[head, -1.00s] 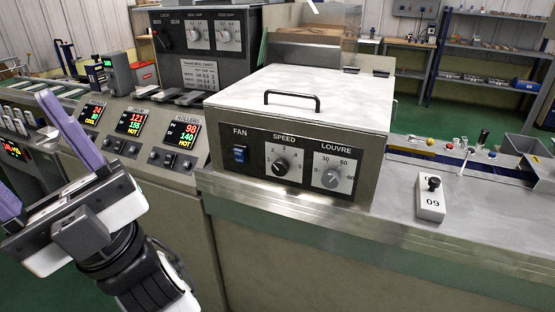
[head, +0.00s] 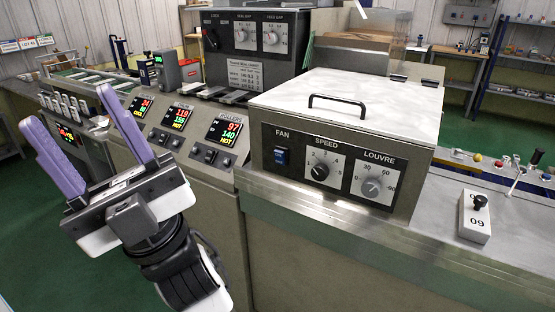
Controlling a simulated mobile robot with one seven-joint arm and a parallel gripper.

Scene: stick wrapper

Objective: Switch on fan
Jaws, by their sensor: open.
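The fan switch (head: 281,156) is a small blue rocker under the word FAN, at the left of a dark panel on the front of a metal box (head: 345,107). Which way the rocker is set is too small to tell. My gripper (head: 88,121) is at the left of the head view, left of the box and well apart from the switch. Its two purple fingers are spread wide, point upward, and hold nothing.
The speed knob (head: 320,171) and louvre knob (head: 371,187) sit right of the switch. Heater displays (head: 179,117) fill the sloped console between my gripper and the box. A white block with a black knob (head: 475,217) stands on the right counter. Green floor is clear at left.

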